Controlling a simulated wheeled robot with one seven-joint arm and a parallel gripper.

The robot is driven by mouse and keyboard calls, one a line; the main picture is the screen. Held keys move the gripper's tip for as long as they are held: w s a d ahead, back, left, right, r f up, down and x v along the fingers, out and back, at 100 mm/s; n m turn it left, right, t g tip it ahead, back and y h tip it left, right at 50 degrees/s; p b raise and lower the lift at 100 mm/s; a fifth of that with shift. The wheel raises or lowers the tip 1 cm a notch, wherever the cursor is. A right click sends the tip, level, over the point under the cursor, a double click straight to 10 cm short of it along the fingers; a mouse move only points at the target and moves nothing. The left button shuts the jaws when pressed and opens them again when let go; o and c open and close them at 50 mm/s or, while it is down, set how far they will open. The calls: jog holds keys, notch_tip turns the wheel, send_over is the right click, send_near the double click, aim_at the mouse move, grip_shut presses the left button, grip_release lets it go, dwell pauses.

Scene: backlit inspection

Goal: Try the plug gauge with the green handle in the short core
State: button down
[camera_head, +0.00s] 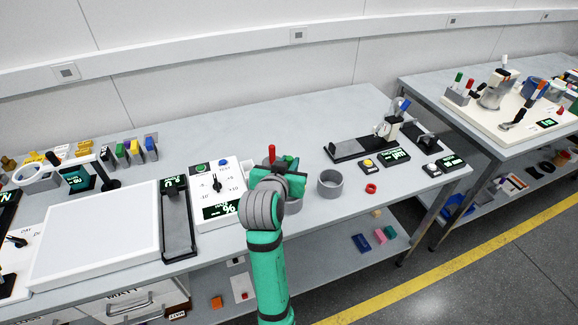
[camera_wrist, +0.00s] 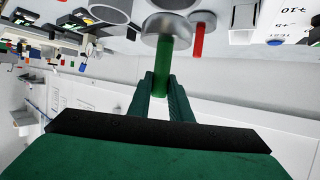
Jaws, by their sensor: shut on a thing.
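In the wrist view my gripper (camera_wrist: 160,85) is shut on the green handle of the plug gauge (camera_wrist: 165,68). Its round metal head points away from the fingers, toward the bench, and looks clear of any bore. A grey hollow core (camera_head: 330,183) stands on the bench right of my gripper (camera_head: 290,175) in the head view. A second grey round part (camera_head: 301,206) is partly hidden below my gripper. In the wrist view one grey ring (camera_wrist: 110,11) shows at the top, and another grey edge lies behind the gauge head. I cannot tell which core is short.
A red-handled gauge (camera_wrist: 200,36) stands close beside the held one. A dial panel (camera_head: 216,192) is left of my gripper. The bench behind is mostly clear.

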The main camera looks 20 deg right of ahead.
aim_at(289, 159)
notch_tip(289, 159, up, 3)
jog(key=shift+r, duration=0.1)
jog(key=shift+f, duration=3.1)
jog(key=shift+f, duration=1)
jog(key=shift+r, duration=0.15)
jog(key=shift+d+r, duration=0.1)
jog(key=shift+r, duration=1.8)
jog(key=shift+r, duration=0.1)
jog(key=shift+r, duration=2.4)
